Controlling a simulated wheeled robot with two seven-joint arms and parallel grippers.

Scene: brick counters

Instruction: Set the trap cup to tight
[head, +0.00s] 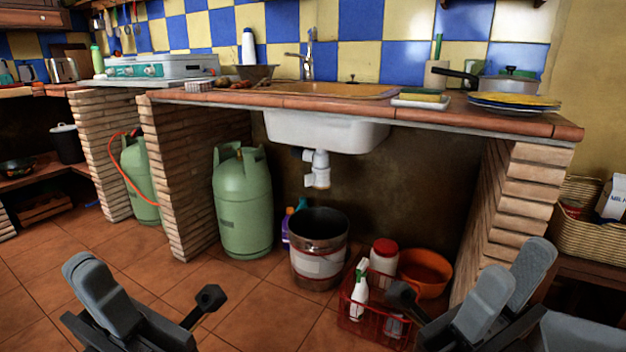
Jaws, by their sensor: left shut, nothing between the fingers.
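The white trap cup (317,179) hangs on the drain pipe under the sink basin (325,131), in the middle of the head view. Its thread and how tight it sits are too small to tell. My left gripper (82,268) is at the bottom left, shut and empty, well apart from the cup. My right gripper (518,264) is at the bottom right, also far from the cup. Its two grey fingers show close together, and whether they are shut is unclear.
A metal bucket (319,266) stands below the trap. A green gas bottle (242,205) is left of it. A red crate (352,310) with bottles and an orange bowl (424,270) are right of it. Brick pillars (180,180) flank the opening. The tiled floor in front is clear.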

